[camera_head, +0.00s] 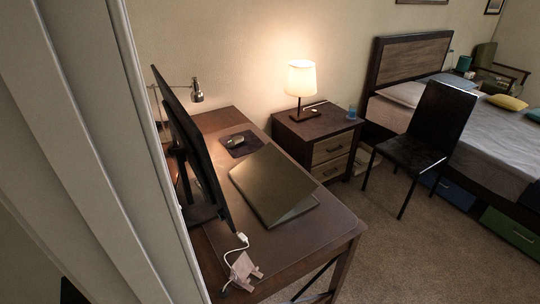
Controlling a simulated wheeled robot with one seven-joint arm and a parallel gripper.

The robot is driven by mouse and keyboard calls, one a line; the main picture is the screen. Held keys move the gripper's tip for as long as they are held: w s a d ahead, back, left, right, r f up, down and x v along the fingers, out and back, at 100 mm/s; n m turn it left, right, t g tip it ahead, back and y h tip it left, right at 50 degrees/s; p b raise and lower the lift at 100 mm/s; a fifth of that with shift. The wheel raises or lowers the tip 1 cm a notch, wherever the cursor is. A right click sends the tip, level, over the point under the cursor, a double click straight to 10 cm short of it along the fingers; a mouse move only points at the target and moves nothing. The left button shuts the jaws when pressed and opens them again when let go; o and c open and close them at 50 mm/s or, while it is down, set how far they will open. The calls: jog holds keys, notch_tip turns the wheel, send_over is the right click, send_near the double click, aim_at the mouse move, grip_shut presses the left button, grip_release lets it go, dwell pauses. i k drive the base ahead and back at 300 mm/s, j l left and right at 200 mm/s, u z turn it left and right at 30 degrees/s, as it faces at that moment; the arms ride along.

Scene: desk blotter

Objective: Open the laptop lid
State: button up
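The laptop (272,188) lies on the wooden desk (330,234), to the right of a monitor. Its dark lid looks tilted only a little above its base, with a narrow gap along the lower right edge. The keyboard and screen faces are hidden. My gripper is not in view, so I cannot see whether it is open or shut.
A large monitor (190,145) stands along the desk's left side. A mouse (236,140) on a dark pad lies behind the laptop, and a small stand (243,270) with a white cable in front. A nightstand (318,134) and black chair (425,140) stand right. Carpet between is clear.

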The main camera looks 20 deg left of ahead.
aim_at(273, 183)
jog(key=i+l+u, duration=0.4)
jog(key=u, duration=0.25)
jog(key=i+l+u, duration=0.15)
jog(key=l+u, duration=0.45)
jog(key=l, duration=0.15)
jog(key=i+l+u, duration=0.15)
jog(key=l+u, duration=0.45)
jog(key=l, duration=0.4)
jog(key=l+u, duration=0.3)
jog(key=l, duration=0.35)
jog(key=i+j+u, duration=0.3)
jog(key=u, duration=0.15)
jog(key=i+j+u, duration=0.4)
jog(key=k+l, duration=0.05)
